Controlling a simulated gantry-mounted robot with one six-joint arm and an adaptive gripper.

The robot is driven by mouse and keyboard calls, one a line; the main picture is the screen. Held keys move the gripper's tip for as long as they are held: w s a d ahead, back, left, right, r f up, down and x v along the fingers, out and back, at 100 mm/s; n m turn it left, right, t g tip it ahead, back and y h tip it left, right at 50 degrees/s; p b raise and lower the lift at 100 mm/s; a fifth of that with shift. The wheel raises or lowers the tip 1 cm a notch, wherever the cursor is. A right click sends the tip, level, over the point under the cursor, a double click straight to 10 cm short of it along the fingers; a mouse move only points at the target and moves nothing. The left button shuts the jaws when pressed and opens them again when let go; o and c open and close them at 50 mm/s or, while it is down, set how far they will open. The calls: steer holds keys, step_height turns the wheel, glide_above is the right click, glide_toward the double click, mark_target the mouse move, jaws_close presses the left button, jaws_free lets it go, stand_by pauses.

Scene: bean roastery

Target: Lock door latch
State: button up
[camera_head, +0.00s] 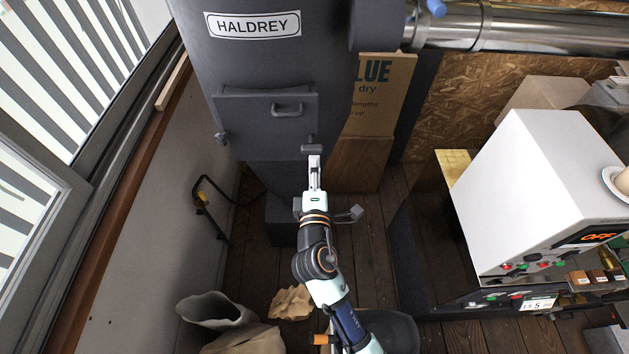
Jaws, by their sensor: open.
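A dark grey machine with a white HALDREY label (252,24) stands at the back. Its flat door (255,125) looks closed and has a bar handle (288,110) at the upper right. One small dark fitting (221,138) sits at the door's lower left. Another, latch-like one (311,142) sits at its lower right. My gripper (314,160) points up the picture, just below the right fitting. Its jaws are open, and I see nothing between them. It looks very close to the fitting, but I cannot tell whether they touch or whether the latch is locked.
A cardboard box (384,82) stands right of the machine. A white device with a red display (545,190) fills the right side. A yellow-handled tool (203,198) leans by the left wall. Sacks (216,311) lie at the front left. Dark floorboards (260,270) show between.

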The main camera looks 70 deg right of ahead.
steer(key=v, duration=0.4)
steer(key=shift+s+a, duration=0.2)
steer(key=shift+a, duration=0.2)
steer(key=w+a+r+m+t+y, duration=0.3)
steer(key=w+a+m+y, duration=0.3)
steer(key=a, duration=0.7)
steer(key=w+a+r+n+t+y, duration=0.15)
steer(key=a+y, duration=0.35)
steer(key=a, duration=0.6)
steer(key=w+a+r+t+y, duration=0.15)
steer(key=a+y, duration=0.35)
steer(key=a, duration=0.6)
step_height(320, 180, up, 16)
steer(key=a+p, duration=0.1)
steer(key=p, duration=1.4)
steer(key=shift+s+g, duration=0.3)
steer(key=shift+s, duration=0.1)
